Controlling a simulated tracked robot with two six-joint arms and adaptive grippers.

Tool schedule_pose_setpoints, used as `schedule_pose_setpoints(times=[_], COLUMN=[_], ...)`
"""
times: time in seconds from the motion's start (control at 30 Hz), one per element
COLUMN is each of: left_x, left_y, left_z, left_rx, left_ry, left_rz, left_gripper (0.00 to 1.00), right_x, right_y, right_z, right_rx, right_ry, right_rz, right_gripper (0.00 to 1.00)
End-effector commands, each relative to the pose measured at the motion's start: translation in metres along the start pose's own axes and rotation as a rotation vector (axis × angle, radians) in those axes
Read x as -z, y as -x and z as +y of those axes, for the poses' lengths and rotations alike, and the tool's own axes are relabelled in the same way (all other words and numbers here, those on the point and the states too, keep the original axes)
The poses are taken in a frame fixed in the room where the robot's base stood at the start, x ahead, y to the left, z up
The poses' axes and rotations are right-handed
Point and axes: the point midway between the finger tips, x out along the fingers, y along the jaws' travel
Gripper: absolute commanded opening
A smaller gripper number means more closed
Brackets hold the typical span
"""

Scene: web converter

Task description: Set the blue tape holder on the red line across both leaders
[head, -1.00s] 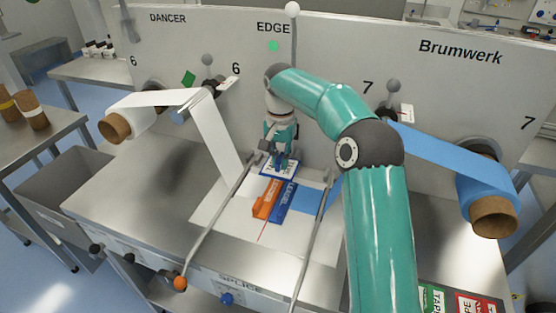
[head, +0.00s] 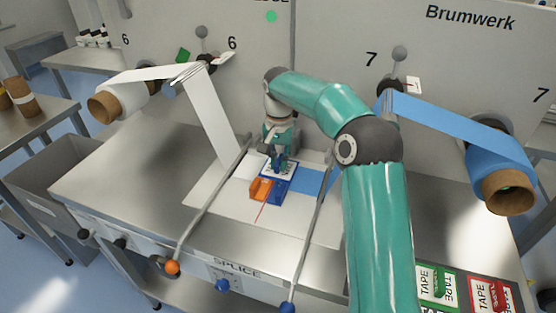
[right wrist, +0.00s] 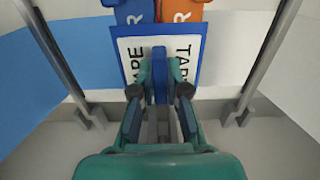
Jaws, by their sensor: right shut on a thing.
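The blue tape holder is a flat white card with a blue edge marked TAPE; its blue rim (right wrist: 120,60) and upright blue fin (right wrist: 159,75) show in the right wrist view. My right gripper (head: 277,163) is shut on that fin, over the far part of the splice plate. An orange leader block (head: 261,190) and a blue leader block (head: 280,197) lie side by side just nearer the camera. The holder hides their far ends; I cannot tell whether it touches them. The red line (head: 261,212) shows on the plate in front of the blocks. My left gripper is not in view.
Two slanting metal bars (head: 207,210) and (head: 314,220) flank the plate. A white web (head: 215,125) comes down at left, a blue web (head: 440,117) at right. Green (head: 436,283) and red (head: 490,293) TAPE holders lie at front right. Bare steel table is free at left.

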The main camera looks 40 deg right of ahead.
Motion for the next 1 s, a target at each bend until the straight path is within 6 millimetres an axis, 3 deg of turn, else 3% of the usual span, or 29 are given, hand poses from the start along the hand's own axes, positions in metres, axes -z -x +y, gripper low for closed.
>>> schedule_pose_setpoints(times=[0.93,0.97,1.0], left_x=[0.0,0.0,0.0], left_y=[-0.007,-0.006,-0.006], left_z=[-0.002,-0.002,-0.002], left_rx=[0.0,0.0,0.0], left_ry=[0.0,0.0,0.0], left_rz=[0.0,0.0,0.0], left_gripper=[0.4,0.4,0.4], right_x=[-0.001,-0.001,-0.001], right_y=[-0.011,-0.01,-0.01], right_z=[0.0,0.0,0.0], right_rx=[0.0,0.0,0.0], right_ry=[0.0,0.0,0.0], right_rz=[0.0,0.0,0.0], right_gripper=[0.0,0.18,0.25])
